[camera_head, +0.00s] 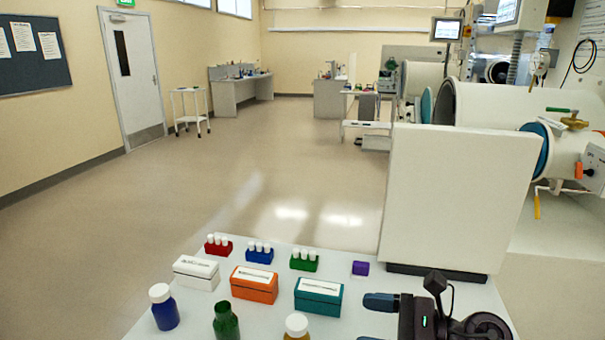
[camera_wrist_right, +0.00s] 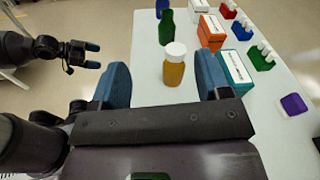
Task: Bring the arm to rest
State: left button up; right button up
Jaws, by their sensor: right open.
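My right gripper (camera_head: 372,320) is at the bottom right of the head view, low over the white table (camera_head: 345,328), its blue fingertips pointing left. In the right wrist view its two blue fingers (camera_wrist_right: 163,82) are wide apart with nothing held. An amber bottle with a white cap (camera_wrist_right: 174,66) shows between them, standing beyond the fingertips; it also shows at the bottom edge of the head view (camera_head: 297,328). My left gripper (camera_wrist_right: 88,55) shows at the upper left of the right wrist view, away from the table, its fingertips apart and empty. It is outside the head view.
A green bottle (camera_head: 226,322) and a blue bottle (camera_head: 164,308) stand left of the amber one. Behind are white (camera_head: 196,274), orange (camera_head: 254,286) and teal (camera_head: 318,298) boxes, small vial racks (camera_head: 259,255) and a purple block (camera_head: 360,268). A white panel (camera_head: 455,200) rises behind the gripper.

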jog(key=d+m+t+h, duration=0.5)
jog(key=m+t+h, duration=0.15)
jog(key=m, duration=0.85)
jog(key=d+m+t+h, duration=0.6)
jog(key=m+t, duration=0.2)
jog(key=m, duration=0.7)
jog(key=s+d+f+m+g+h, duration=0.2)
jog(key=s+f+m+g, duration=0.1)
jog(key=f+m, duration=0.1)
jog(key=s+d+f+m+g+h, duration=0.2)
jog(key=s+f+m+g, duration=0.1)
jog(key=m, duration=0.4)
jog(key=s+d+f+m+g+h, duration=0.3)
jog(key=s+f+m+g, duration=0.1)
jog(key=s+f+m, duration=0.1)
jog(key=shift+s+f+m, duration=0.15)
jog(key=shift+f+m, duration=0.1)
jog(key=shift+m, duration=0.25)
jog(key=s+a+f+m+g+y, duration=0.1)
jog(key=s+f+m+g, duration=0.15)
jog(key=s, duration=0.35)
jog(key=s+a+f+m+g+y, duration=0.1)
jog(key=s+f+m+g, duration=0.1)
jog(key=s+m+g, duration=0.3)
jog(key=w+f+n+t+y, duration=0.1)
jog(key=w+f+n+t, duration=0.2)
jog(key=w+f+t, duration=0.3)
jog(key=shift+f+t, duration=1.6)
jog(key=shift+f, duration=0.8)
